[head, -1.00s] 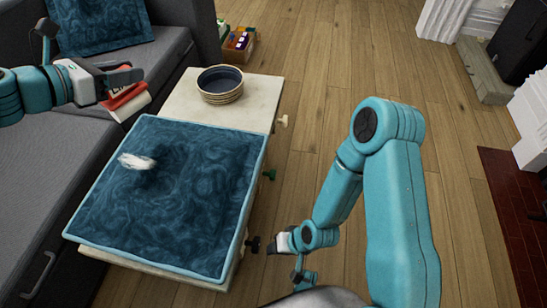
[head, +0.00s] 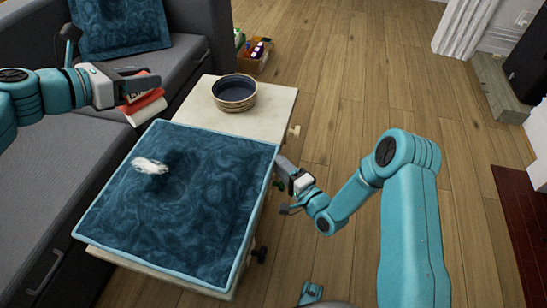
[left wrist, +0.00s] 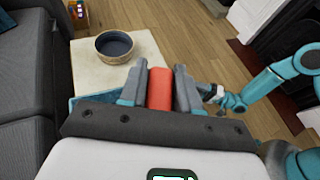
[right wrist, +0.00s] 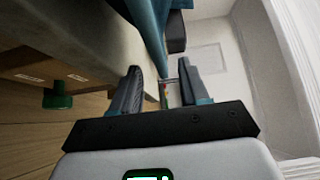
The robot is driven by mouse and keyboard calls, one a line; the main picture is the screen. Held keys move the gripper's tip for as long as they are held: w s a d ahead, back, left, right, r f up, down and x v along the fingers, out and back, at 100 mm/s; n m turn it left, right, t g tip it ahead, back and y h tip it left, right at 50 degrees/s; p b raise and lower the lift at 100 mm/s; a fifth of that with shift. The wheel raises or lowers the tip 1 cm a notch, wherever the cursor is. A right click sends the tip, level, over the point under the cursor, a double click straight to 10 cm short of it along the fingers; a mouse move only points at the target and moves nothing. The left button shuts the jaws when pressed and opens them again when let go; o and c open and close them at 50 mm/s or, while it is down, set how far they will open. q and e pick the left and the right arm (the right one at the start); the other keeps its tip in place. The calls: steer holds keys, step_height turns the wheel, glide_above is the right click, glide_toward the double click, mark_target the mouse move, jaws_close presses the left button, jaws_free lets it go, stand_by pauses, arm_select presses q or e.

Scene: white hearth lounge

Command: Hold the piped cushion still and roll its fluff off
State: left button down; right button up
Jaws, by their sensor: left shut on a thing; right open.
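The dark blue cushion (head: 190,220) with light blue piping lies flat on the pale table. White fluff (head: 150,166) sits on its upper left part. My left gripper (head: 135,86) is shut on a red handle-like thing, whose red body (left wrist: 160,88) shows between its fingers in the left wrist view. The gripper is left of and above the cushion, apart from it. My right gripper (head: 284,168) is open beside the cushion's right edge, near the far right corner. In the right wrist view the blue cushion edge (right wrist: 150,30) is just beyond its fingers; contact cannot be told.
A dark blue bowl (head: 235,92) with a woven-looking outside stands on the table (head: 195,105) behind the cushion. A grey sofa (head: 50,180) with another blue cushion (head: 120,25) is at left. Knobs (head: 294,132) stick out from the table's right side. Wood floor is clear at right.

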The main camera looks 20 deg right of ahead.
mark_target(270, 153)
steer(key=x, duration=0.6)
steer(key=shift+w, duration=0.1)
jaws_close()
